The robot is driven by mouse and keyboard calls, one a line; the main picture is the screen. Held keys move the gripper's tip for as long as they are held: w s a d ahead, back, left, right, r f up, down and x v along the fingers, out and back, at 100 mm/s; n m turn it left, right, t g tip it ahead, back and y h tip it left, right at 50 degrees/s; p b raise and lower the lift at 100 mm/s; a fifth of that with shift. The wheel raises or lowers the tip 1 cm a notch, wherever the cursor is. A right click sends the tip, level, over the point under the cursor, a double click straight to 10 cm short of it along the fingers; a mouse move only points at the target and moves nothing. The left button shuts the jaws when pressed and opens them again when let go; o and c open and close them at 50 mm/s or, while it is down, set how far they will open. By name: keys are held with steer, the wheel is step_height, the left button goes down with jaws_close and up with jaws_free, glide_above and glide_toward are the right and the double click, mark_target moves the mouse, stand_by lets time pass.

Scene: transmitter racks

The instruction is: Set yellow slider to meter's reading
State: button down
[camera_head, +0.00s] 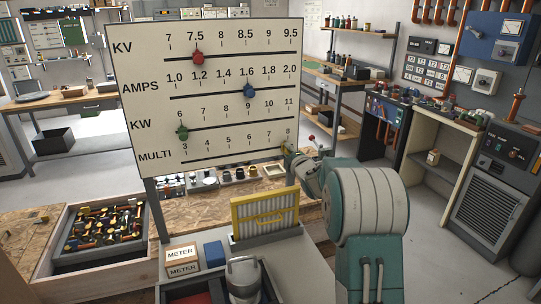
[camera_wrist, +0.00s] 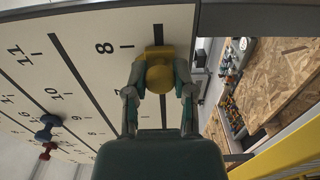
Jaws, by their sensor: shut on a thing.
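A large white scale board (camera_head: 215,75) carries KV, AMPS, KW and MULTI tracks. The yellow slider (camera_wrist: 160,75) is on the MULTI track, close to the 8 mark at its right end. My gripper (camera_head: 291,152) is shut on its knob, one finger on each side in the wrist view (camera_wrist: 158,92). The head view mostly hides the slider behind my gripper. A red slider (camera_head: 198,57) sits near 7.5 on KV, a blue slider (camera_head: 250,92) near 1.6 on AMPS, a green slider (camera_head: 183,132) near 6 on KW.
A yellow-framed ribbed panel (camera_head: 265,213) stands below the board, beside my arm. A blue block (camera_head: 214,254) sits by the labels. A crate of parts (camera_head: 60,260) is at left. Benches and a blue cabinet (camera_head: 498,48) stand behind, with open floor (camera_head: 430,230) at right.

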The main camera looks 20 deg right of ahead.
steer(key=shift+d+f, duration=0.3)
steer(key=shift+d, duration=0.4)
steer(key=shift+c, duration=2.2)
jaws_free()
steer(key=shift+d, duration=0.25)
steer(key=shift+r, duration=0.1)
